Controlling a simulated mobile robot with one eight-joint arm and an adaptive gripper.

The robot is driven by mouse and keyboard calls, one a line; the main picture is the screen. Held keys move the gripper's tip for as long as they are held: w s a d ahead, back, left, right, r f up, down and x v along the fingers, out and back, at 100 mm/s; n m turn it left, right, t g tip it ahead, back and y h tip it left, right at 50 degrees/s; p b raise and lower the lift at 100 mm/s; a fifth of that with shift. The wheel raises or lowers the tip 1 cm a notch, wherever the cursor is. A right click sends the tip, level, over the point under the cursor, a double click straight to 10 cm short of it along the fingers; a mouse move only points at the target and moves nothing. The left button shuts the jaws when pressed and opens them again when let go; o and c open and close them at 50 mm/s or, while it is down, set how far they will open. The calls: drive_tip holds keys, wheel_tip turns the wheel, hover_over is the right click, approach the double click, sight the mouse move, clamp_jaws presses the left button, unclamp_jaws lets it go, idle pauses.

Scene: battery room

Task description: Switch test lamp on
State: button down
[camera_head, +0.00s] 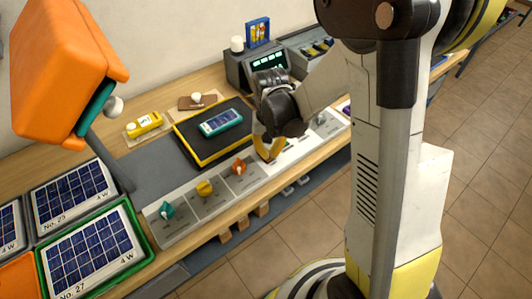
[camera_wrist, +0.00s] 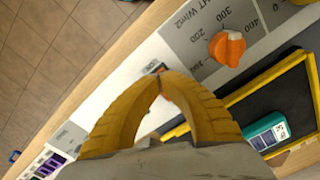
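The large orange lamp head (camera_head: 65,60) fills the upper left of the head view, above the solar panels; I cannot tell if it is lit. A grey control strip (camera_head: 188,228) runs along the bench front with a teal knob (camera_head: 167,210), a yellow knob (camera_head: 204,188) and an orange knob (camera_head: 239,168). The wrist view shows the orange knob (camera_wrist: 228,47) beside a printed light scale. My gripper (camera_head: 268,155) is over the strip, right of the orange knob. In the wrist view its yellow fingertips (camera_wrist: 160,74) meet; a small dark and reddish part shows at them, mostly hidden.
A black tray with yellow edge (camera_head: 180,143) holds a teal meter (camera_head: 221,122) behind the strip. A yellow device (camera_head: 144,124) lies left of it. Solar panels (camera_head: 90,256) lie at the left front. A grey console (camera_head: 240,72) stands behind. Tiled floor (camera_head: 480,170) is clear at right.

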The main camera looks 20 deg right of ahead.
drive_tip(key=shift+f+b, duration=0.3)
drive_tip(key=shift+f, duration=0.1)
drive_tip(key=shift+r, duration=0.1)
drive_tip(key=shift+r+p, duration=2.4)
drive_tip(key=shift+r, duration=1.05)
drive_tip(key=shift+s+r, duration=0.1)
drive_tip(key=shift+r, duration=0.2)
drive_tip(key=s+r+n+t+b, duration=0.2)
drive_tip(key=s+r+t+b, duration=0.3)
drive_tip(key=s+r, duration=0.6)
drive_tip(key=shift+s+t+b, duration=0.3)
drive_tip(key=shift+s+t, duration=0.5)
drive_tip(key=shift+t, duration=0.2)
